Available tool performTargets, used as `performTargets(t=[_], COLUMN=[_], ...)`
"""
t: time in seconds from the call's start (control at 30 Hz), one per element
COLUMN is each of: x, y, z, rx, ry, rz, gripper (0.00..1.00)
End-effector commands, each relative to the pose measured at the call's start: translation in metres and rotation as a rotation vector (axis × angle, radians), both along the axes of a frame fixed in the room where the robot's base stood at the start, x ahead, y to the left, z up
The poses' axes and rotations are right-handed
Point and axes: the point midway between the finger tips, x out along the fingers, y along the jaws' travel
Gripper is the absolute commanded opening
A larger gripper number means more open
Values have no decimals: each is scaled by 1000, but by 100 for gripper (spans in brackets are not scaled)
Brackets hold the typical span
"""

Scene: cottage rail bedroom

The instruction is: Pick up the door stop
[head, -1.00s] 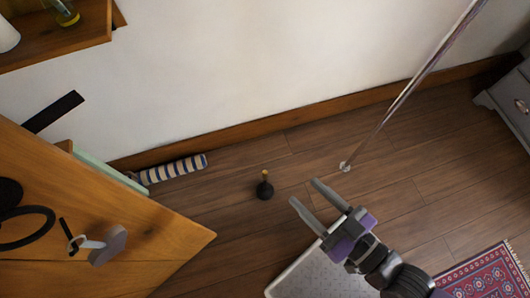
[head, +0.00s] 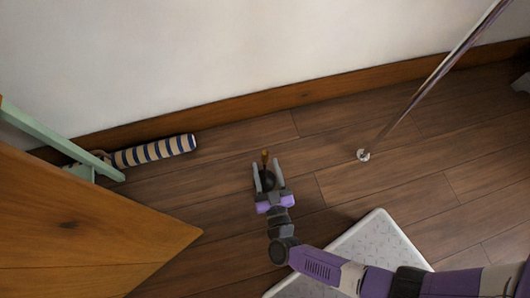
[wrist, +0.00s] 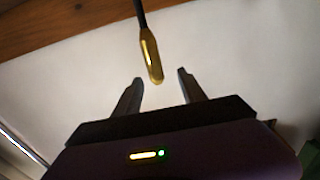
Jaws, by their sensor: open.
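In the wrist view, the door stop's brass tip (wrist: 151,58) on a thin black stem shows just beyond and between the open fingertips (wrist: 160,76). Its dark base is not clear in the wrist view.
A blue-and-cream striped roll (head: 154,151) lies by the baseboard at left. A wooden tabletop (head: 80,225) fills the lower left. A metal pole (head: 425,92) stands to the right. A white patterned panel (head: 375,245) lies below my arm.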

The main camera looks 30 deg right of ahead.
Motion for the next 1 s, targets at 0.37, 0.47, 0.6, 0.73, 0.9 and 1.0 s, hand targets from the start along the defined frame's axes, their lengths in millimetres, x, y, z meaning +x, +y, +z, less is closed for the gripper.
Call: performTargets(t=[0.37, 0.47, 0.6, 0.73, 0.9, 1.0], x=[32, 45, 62, 70, 71, 71], y=[-15, -23, -31, -35, -35, -35], z=[-4, -6, -4, -3, -2, -2], rx=[-3, -3, -2, -2, -3, -3], ry=[1, 0, 1, 2, 2, 2], rz=[-6, -6, -6, -5, -5, -5], gripper=[49, 49, 49, 49, 49, 41])
